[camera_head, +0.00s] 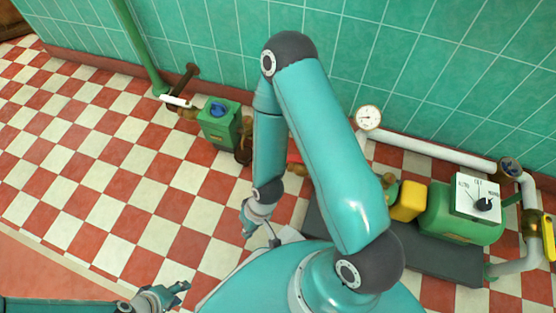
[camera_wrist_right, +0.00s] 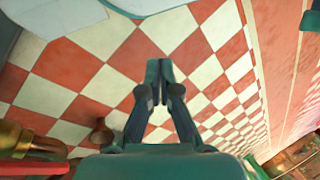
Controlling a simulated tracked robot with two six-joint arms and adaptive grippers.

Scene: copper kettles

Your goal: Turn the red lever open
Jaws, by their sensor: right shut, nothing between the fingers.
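A small red part (camera_head: 294,157), likely the red lever, shows in the head view just right of my right forearm, which hides most of it. In the right wrist view a red bar (camera_wrist_right: 32,169) lies at the lower left edge beside a brass fitting (camera_wrist_right: 28,140). My right gripper (camera_head: 273,238) hangs below the forearm over the tiled floor. In the wrist view its fingers (camera_wrist_right: 159,75) are together and empty, apart from the red bar. My left gripper (camera_head: 182,289) is low at the bottom left over the floor, too small to judge.
Right of my arm are a gauge (camera_head: 369,117), white pipe (camera_head: 430,148), yellow block (camera_head: 408,201), green tank (camera_head: 450,222) and yellow lever (camera_head: 547,237). The left floor is clear.

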